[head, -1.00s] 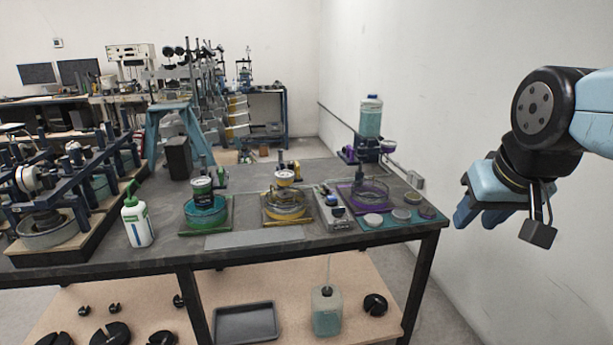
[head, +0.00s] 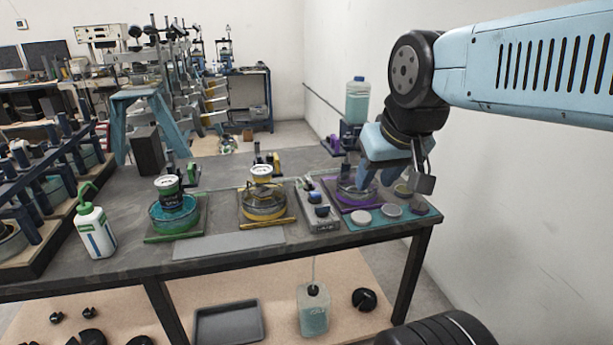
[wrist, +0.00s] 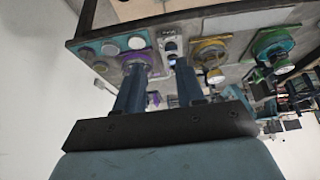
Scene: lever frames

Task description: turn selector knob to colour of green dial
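A grey control box (head: 325,225) stands near the table's front, between the yellow and purple stations. It carries a dark selector knob (head: 321,210) and a smaller blue-topped part behind it; the knob's setting is too small to read. My gripper (head: 372,180) hangs above the purple station, right of the box. In the wrist view, my gripper (wrist: 158,66) has two fingers spread apart with nothing between them. The control box (wrist: 171,44) shows there beyond the right fingertip.
The yellow station (head: 265,205) has its own white-faced dial. The purple station (head: 350,205) is partly hidden by my gripper. Pale discs (head: 391,210) lie on a teal mat at the right corner. A white bottle (head: 94,230) stands left. A flat grey plate lies in front.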

